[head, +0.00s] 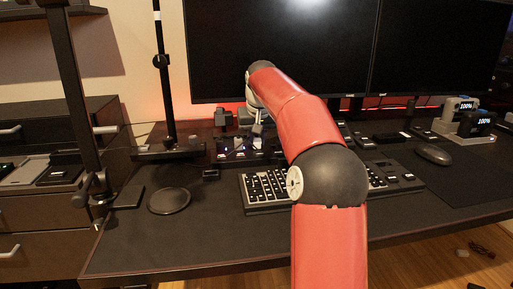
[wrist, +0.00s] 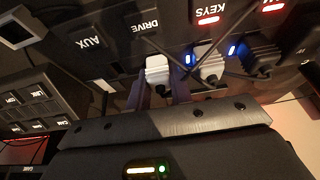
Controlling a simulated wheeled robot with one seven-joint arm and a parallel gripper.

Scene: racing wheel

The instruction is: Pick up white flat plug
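The white flat plug (wrist: 157,69) sits at the hub (wrist: 112,62) near the DRIVE label in the wrist view. My gripper (wrist: 159,92) reaches toward it, its two dark purplish fingers apart, one on each side of the plug's near end. I see no clear contact between fingers and plug. In the head view my gripper (head: 257,132) is over the hub (head: 235,151) behind the keyboard, partly hidden by my red arm. I cannot make out the white plug clearly there.
A grey plug (wrist: 210,66) with a blue light stands just right of the white one, with another dark plug (wrist: 260,52) beyond. Black cables cross close by. A keyboard (head: 265,188), monitors (head: 275,50) and a round black pad (head: 169,200) surround the spot.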

